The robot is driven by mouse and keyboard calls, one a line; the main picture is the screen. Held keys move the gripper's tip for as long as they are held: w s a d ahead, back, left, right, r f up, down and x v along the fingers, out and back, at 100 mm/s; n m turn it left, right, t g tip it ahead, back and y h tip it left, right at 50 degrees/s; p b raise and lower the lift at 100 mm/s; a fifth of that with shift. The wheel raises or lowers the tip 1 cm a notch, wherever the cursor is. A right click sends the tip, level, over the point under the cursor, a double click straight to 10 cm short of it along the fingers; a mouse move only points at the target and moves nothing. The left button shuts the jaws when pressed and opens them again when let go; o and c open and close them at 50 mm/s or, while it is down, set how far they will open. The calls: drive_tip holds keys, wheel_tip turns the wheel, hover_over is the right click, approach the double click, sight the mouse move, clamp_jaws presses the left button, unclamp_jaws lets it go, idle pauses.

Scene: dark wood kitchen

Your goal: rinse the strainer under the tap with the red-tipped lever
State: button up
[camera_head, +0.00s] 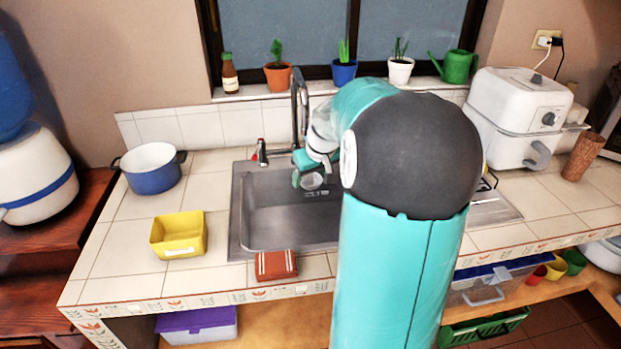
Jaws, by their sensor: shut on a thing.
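My gripper (299,177), at the end of my teal and white arm, is over the back part of the metal sink (236,213). It is shut on a small greyish round thing that looks like the strainer (312,181), held above the basin. The strainer is small in view, and its handle is hidden by the gripper. A low tap with a red-tipped lever (261,150) stands at the sink's back left edge, left of my gripper. I cannot tell whether water runs.
A tall tap (299,95) stands behind the sink. A blue pot (151,175), a yellow tub (178,240) and a red-brown sponge or cloth (276,265) are on the tiled counter. A white appliance (515,110) stands right. Potted plants line the windowsill. My arm hides the sink's right part.

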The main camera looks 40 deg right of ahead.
drive_tip(key=s+a, duration=0.4)
drive_tip(key=a, duration=0.1)
drive_tip(key=shift+s+a, duration=0.15)
drive_tip(key=shift+s, duration=0.25)
drive_tip(key=shift+r, duration=0.1)
idle(1.3)
drive_tip(key=s+a+r, duration=0.3)
drive_tip(key=shift+s+a+r, duration=0.15)
drive_tip(key=shift+a+r, duration=0.2)
drive_tip(key=shift+r, duration=0.05)
idle(0.9)
